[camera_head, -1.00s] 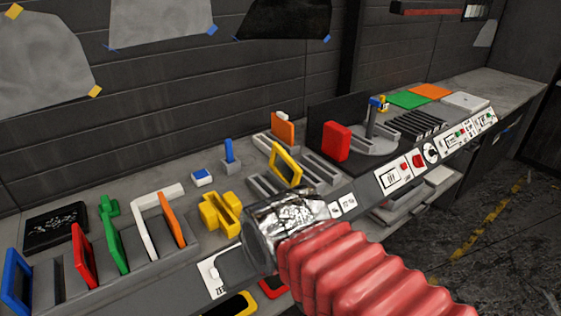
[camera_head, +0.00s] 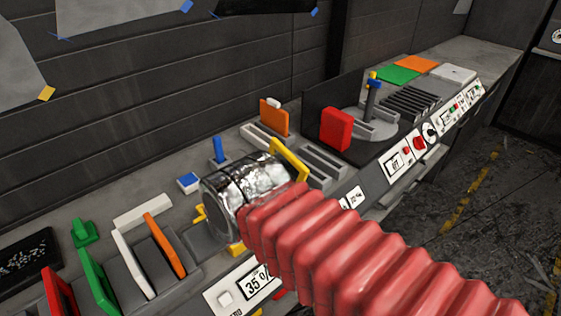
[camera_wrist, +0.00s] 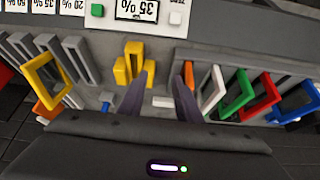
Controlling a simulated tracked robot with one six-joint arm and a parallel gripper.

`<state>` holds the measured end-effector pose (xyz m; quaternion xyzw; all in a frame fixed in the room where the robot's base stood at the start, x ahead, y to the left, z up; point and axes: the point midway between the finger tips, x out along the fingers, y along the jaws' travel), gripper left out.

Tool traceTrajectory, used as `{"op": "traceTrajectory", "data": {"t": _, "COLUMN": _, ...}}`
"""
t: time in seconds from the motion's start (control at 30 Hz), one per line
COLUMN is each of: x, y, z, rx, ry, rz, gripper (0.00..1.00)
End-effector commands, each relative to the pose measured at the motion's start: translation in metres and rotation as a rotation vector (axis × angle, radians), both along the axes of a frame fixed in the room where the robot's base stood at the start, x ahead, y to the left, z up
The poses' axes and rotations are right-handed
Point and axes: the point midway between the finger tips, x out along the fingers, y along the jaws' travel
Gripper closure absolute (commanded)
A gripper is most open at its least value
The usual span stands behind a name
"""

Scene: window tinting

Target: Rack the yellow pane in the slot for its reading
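The yellow pane (camera_head: 290,162), an open-looking frame, stands tilted among the grey rack slots, partly hidden by my arm in the head view. In the wrist view it (camera_wrist: 64,66) is at the left, apart from my fingers; its exact slot is unclear. My gripper (camera_wrist: 160,95) has two dark fingers spread apart with nothing between them. Its fingers are hidden in the head view. A yellow slotted block (camera_wrist: 128,66) stands just beyond the fingers. The reading display (camera_wrist: 137,10) shows 35 %; it also shows in the head view (camera_head: 260,283).
Grey rack slots (camera_head: 325,160) have small percentage labels (camera_wrist: 73,6) along their front. An orange pane (camera_head: 274,118) stands behind. White, orange, green, red and blue panes stand in a holder (camera_wrist: 262,112) on the wrist view's right. A red block (camera_head: 336,129) stands near the turntable.

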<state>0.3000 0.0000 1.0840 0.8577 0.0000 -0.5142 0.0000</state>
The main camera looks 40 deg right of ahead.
Motion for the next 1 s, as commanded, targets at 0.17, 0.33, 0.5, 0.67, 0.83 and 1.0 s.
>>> {"op": "traceTrajectory", "data": {"t": 0.17, "x": 0.000, "y": 0.000, "z": 0.000, "rx": 0.000, "ry": 0.000, "rz": 0.000, "gripper": 0.69}}
{"op": "traceTrajectory", "data": {"t": 0.33, "x": 0.000, "y": 0.000, "z": 0.000, "rx": 0.000, "ry": 0.000, "rz": 0.000, "gripper": 0.69}}
{"op": "traceTrajectory", "data": {"t": 0.5, "x": 0.003, "y": -0.004, "z": 0.001, "rx": -0.006, "ry": -0.008, "rz": -0.012, "gripper": 0.65}}
{"op": "traceTrajectory", "data": {"t": 0.67, "x": 0.024, "y": -0.027, "z": 0.003, "rx": -0.049, "ry": -0.061, "rz": -0.075, "gripper": 0.65}}
{"op": "traceTrajectory", "data": {"t": 0.83, "x": 0.060, "y": -0.084, "z": 0.013, "rx": -0.137, "ry": -0.175, "rz": -0.191, "gripper": 0.65}}
{"op": "traceTrajectory", "data": {"t": 1.0, "x": 0.093, "y": -0.149, "z": 0.026, "rx": -0.234, "ry": -0.305, "rz": -0.282, "gripper": 0.65}}
